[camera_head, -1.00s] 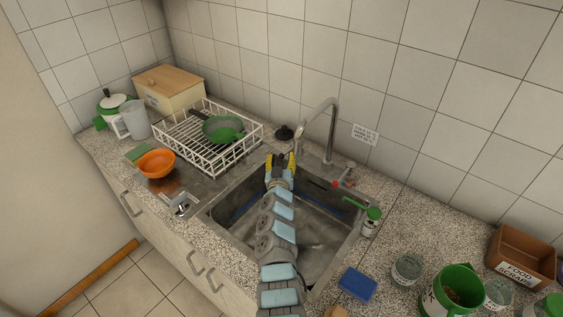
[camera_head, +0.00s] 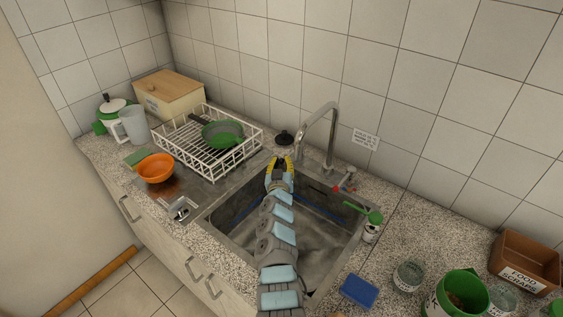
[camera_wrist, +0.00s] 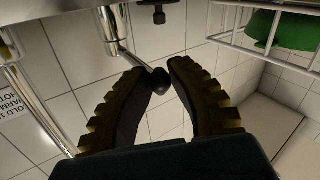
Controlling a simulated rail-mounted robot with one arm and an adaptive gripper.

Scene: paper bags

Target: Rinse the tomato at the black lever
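I see no tomato in either view. My gripper (camera_head: 282,157) is over the far left part of the metal sink (camera_head: 222,210), with its fingers pointing at the back wall. The wrist view shows its two ridged fingers (camera_wrist: 160,72) leaning inward with a narrow gap and nothing held. A black ball on a thin chrome rod, which looks like the black lever (camera_wrist: 160,82), shows in that gap, partly behind the left finger. I cannot tell whether they touch. A chrome tap (camera_head: 333,118) arches beside my gripper on the right.
A white dish rack (camera_head: 243,149) with a green pan (camera_head: 222,134) stands left of the sink. An orange bowl (camera_head: 155,168) is further left. A small red knob (camera_head: 337,188) and a green-handled item (camera_head: 371,216) are at the sink's right. A blue sponge (camera_head: 358,290) lies on the counter.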

